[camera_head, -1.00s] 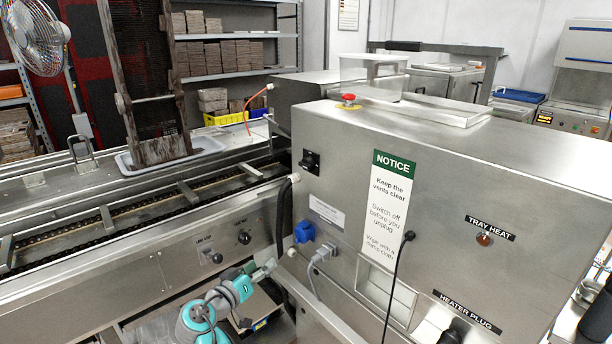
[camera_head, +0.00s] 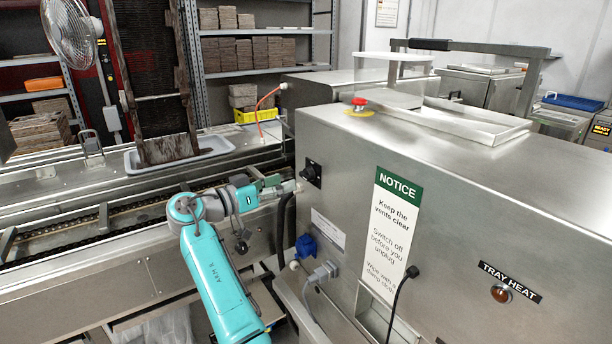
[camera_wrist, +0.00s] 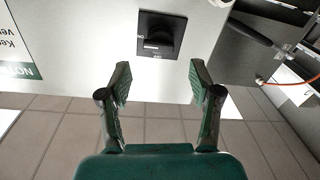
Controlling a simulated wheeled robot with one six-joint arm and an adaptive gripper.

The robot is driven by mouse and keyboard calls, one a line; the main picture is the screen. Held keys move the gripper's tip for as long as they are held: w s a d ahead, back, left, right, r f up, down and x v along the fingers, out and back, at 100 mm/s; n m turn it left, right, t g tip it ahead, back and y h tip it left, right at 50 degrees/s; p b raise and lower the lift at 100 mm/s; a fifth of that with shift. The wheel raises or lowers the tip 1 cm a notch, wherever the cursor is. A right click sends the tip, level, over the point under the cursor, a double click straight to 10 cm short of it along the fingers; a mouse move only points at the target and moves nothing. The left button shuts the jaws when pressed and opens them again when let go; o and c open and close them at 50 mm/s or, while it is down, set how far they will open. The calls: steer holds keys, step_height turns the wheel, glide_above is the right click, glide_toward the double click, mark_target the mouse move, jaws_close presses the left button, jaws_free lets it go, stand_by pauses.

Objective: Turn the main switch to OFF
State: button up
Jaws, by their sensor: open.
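The main switch (camera_head: 311,172) is a black rotary knob on a black square plate, on the left end of the steel cabinet (camera_head: 450,180). In the wrist view the main switch (camera_wrist: 160,35) is beyond the fingertips, roughly centred between them, and appears upside down. My gripper (camera_head: 290,187) is just left of the switch in the head view. In the wrist view my gripper (camera_wrist: 160,80) is open and empty, its two fingers apart, not touching the knob.
A red emergency button (camera_head: 359,104) is on the cabinet top. Below the switch are a blue socket (camera_head: 306,246), a grey plug (camera_head: 322,272) and a black hose. A NOTICE sign (camera_head: 392,230) is to the right. The chain conveyor (camera_head: 100,225) runs left.

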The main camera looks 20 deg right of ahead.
mark_target(302, 176)
steer(key=x, duration=0.7)
steer(key=shift+w, duration=0.1)
steer(key=c, duration=1)
